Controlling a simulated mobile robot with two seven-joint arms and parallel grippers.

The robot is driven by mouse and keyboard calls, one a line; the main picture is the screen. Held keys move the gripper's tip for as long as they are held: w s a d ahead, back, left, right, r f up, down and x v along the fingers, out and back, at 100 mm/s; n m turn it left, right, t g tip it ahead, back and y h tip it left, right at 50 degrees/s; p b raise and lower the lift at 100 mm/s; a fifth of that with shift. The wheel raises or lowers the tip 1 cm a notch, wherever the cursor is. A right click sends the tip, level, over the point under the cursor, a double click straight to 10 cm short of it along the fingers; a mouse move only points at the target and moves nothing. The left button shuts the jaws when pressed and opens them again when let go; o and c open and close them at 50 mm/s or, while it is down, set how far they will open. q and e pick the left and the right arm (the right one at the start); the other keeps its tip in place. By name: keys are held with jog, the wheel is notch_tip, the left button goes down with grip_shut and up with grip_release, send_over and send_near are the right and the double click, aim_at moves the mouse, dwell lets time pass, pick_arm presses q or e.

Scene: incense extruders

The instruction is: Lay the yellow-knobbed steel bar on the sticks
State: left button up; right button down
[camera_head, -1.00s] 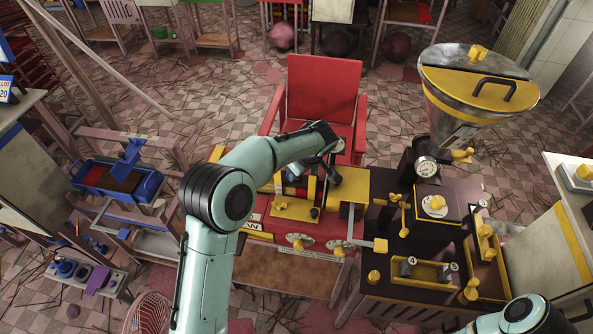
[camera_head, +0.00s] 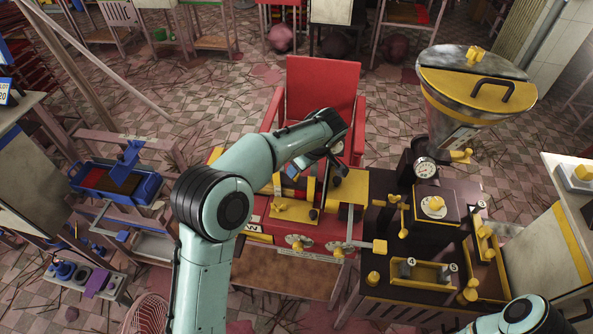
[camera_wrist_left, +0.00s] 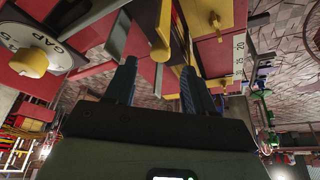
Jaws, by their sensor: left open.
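My left gripper (camera_wrist_left: 158,70) is open in the left wrist view, with dark fingers on either side and nothing clearly held. It points at the red machine, close to its yellow bars (camera_wrist_left: 163,25). In the head view my left gripper (camera_head: 325,167) is over the back of the red machine (camera_head: 280,228), partly hidden by its own wrist. A yellow plate (camera_head: 292,211) with upright yellow parts lies below it. I cannot tell which part is the yellow-knobbed steel bar. No sticks are clear on the machine. My right gripper is outside the view; only its arm shows at lower right.
A red chair (camera_head: 322,88) stands behind the machine. A dark cabinet (camera_head: 405,240) with yellow knobs and a yellow tray (camera_head: 425,272) stands at right, below a steel hopper (camera_head: 475,90). A blue tray (camera_head: 115,184) is at left. Thin sticks litter the tiled floor.

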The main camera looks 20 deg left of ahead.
pick_arm(q)
jog(key=w+v, duration=0.1)
jog(key=v, duration=0.5)
jog(key=shift+s+r, duration=0.25)
jog(key=shift+s, duration=0.25)
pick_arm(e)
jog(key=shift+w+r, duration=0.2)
